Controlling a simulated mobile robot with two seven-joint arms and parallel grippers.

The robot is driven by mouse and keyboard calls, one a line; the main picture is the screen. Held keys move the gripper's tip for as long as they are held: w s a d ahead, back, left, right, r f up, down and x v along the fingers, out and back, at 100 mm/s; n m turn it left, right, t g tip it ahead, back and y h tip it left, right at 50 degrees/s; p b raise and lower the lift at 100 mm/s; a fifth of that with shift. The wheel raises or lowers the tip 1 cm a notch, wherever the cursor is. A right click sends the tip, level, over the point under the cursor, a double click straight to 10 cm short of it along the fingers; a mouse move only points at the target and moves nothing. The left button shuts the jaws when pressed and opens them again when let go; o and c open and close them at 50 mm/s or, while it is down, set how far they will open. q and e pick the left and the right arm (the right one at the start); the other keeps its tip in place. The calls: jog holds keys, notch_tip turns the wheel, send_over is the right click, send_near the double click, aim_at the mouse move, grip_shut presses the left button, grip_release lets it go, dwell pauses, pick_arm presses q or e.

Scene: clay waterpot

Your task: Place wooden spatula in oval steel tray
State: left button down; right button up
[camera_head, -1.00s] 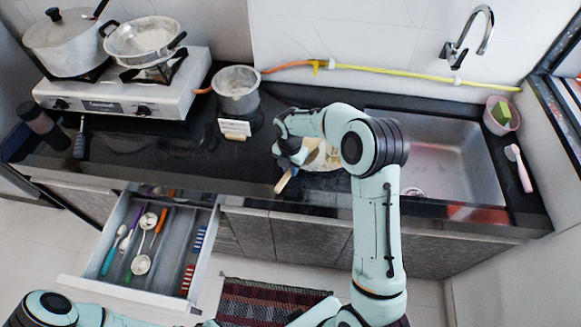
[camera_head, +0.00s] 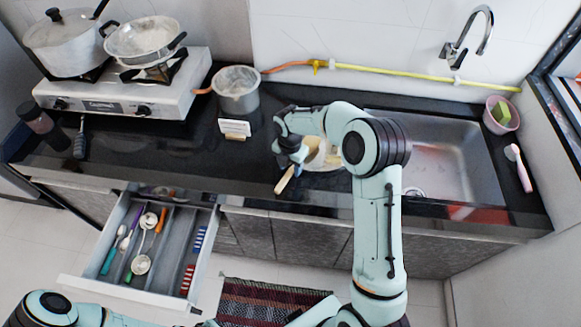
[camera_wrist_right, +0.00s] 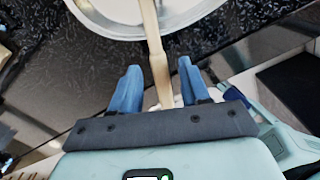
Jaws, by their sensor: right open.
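The wooden spatula (camera_head: 285,180) lies with its handle sticking out over the front edge of the counter. In the right wrist view the handle (camera_wrist_right: 154,45) runs down from the oval steel tray (camera_wrist_right: 110,22) to between my blue fingers. The tray (camera_head: 333,160) sits on the black counter left of the sink, partly hidden by my right arm. The spatula's far end rests over the tray. My right gripper (camera_head: 292,160) is open, with its fingers (camera_wrist_right: 156,85) on either side of the handle and gaps visible. My left arm shows at bottom left; its gripper is out of view.
A gas stove (camera_head: 125,97) with two pots stands at the left. A steel container (camera_head: 238,92) and a small white holder (camera_head: 235,128) stand behind the tray's left. An open drawer (camera_head: 150,250) with utensils juts out below. The sink (camera_head: 450,160) is at the right.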

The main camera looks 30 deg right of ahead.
pick_arm(q)
jog(key=shift+w+r+p, duration=0.4)
jog(key=shift+w+r, duration=0.1)
jog(key=shift+r, duration=0.05)
pick_arm(e)
notch_tip(320, 180, up, 11)
jog(key=shift+a, duration=0.15)
